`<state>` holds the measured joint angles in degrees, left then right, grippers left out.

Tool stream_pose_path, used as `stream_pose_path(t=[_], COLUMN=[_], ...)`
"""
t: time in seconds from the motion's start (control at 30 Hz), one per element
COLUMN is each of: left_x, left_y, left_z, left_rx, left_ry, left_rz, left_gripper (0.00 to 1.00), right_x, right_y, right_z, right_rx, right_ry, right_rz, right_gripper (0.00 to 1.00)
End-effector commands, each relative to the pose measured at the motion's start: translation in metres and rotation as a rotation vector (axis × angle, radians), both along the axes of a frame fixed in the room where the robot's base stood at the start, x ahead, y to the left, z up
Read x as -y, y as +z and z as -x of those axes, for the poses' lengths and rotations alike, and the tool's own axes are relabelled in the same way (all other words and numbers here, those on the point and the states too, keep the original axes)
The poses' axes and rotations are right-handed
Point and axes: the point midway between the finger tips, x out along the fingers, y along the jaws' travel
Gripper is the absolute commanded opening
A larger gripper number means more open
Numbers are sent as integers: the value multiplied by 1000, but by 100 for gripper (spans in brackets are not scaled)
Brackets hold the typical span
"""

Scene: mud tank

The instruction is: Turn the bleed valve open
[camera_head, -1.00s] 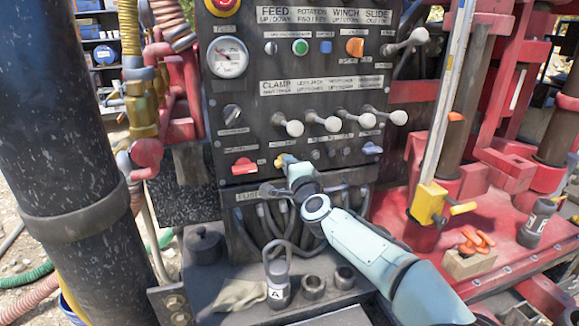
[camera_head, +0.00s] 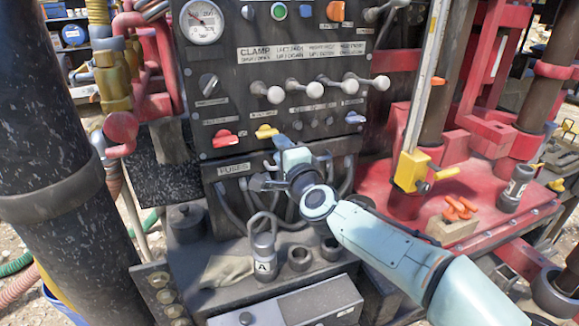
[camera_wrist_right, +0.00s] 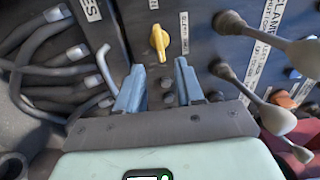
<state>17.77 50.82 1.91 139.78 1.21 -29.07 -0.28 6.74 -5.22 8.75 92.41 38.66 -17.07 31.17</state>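A yellow turn knob (camera_head: 266,132) sits on the lower part of the dark control panel, between a red knob (camera_head: 224,138) and a blue knob (camera_head: 355,117). I cannot read which one is labelled as the bleed valve. The yellow knob (camera_wrist_right: 159,42) also shows in the right wrist view, just beyond the fingertips and not between them. My right gripper (camera_wrist_right: 160,82) is open and empty, its two pale blue fingers apart and facing the panel. In the head view the right hand (camera_head: 292,156) is just below and right of the yellow knob. My left gripper is not in view.
White-knobbed levers (camera_head: 320,86) stick out of the panel above and right of the hand. Black hoses (camera_head: 235,205) hang below it. A shackle marked A (camera_head: 264,255) stands on the ledge beneath. A yellow-based upright gauge (camera_head: 410,170) is at the right.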

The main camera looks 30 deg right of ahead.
Motion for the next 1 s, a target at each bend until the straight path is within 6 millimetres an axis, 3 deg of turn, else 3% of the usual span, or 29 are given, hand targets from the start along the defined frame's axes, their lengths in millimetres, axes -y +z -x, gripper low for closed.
stream_pose_path(t=[0.1, 0.3, 1.0], left_x=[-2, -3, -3], left_y=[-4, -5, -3], left_z=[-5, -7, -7], left_rx=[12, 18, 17], left_ry=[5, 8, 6], left_rz=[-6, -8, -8], left_gripper=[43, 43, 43], right_x=[-6, -11, -13], right_y=[0, 1, 2], right_z=[25, 50, 57], right_rx=[1, 1, 1], right_ry=[0, -1, -1], right_rz=[2, 1, 0], right_gripper=[37, 37, 37])
